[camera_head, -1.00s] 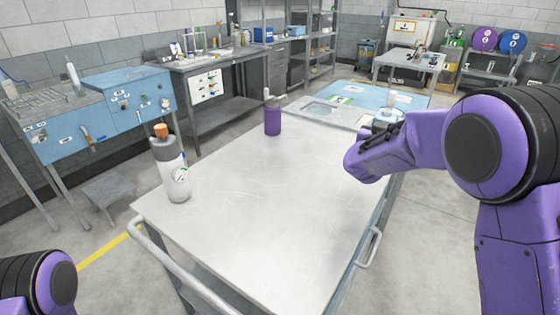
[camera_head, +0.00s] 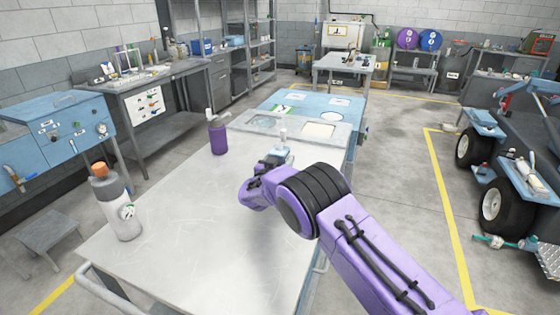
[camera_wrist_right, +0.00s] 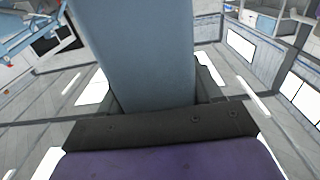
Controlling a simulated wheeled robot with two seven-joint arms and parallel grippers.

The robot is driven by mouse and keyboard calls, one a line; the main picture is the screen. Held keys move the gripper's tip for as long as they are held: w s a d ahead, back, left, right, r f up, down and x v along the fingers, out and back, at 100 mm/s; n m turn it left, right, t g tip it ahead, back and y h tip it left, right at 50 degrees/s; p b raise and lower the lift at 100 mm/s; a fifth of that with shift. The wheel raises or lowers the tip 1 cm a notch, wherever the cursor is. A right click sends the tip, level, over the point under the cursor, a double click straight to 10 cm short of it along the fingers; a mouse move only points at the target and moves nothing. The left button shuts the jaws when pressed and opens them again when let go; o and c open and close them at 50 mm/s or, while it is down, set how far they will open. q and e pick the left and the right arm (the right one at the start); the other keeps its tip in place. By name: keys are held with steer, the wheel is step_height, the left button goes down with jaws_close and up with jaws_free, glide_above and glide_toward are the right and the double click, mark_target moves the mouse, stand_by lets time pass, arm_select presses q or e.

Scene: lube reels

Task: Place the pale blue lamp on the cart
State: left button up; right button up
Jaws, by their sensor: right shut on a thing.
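The cart (camera_head: 190,225) has a bare, scratched pale metal top and fills the middle of the head view. My right arm reaches in over its right side. The right gripper (camera_head: 270,167) is shut on the pale blue lamp (camera_wrist_right: 140,50), which fills the upper middle of the wrist view. In the head view only a small pale part of the lamp (camera_head: 282,154) shows beyond my wrist, over the cart's far right part. I cannot tell how far it is above the top. My left gripper is out of view.
A grey-white bottle with an orange cap (camera_head: 118,205) stands at the cart's left edge. A purple container (camera_head: 218,137) stands near its far left edge. A blue-topped table (camera_head: 320,102) lies beyond the cart. Much of the cart's middle is clear. A wheeled vehicle (camera_head: 520,185) is at the right.

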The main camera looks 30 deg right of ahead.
steer(key=shift+s+f, duration=0.25)
steer(key=shift+f, duration=0.05)
steer(key=shift+w+f, duration=0.25)
steer(key=o, duration=1.2)
steer(key=shift+f, duration=0.1)
steer(key=shift+o, duration=1.4)
steer(key=shift+s, duration=0.1)
steer(key=shift+s+r, duration=0.1)
steer(key=shift+r, duration=0.1)
steer(key=shift+s+a+f, duration=0.1)
steer(key=shift+a, duration=0.15)
steer(key=b+v, duration=0.3)
steer(key=v, duration=0.8)
steer(key=shift+s+a, duration=0.15)
steer(key=shift+s, duration=0.1)
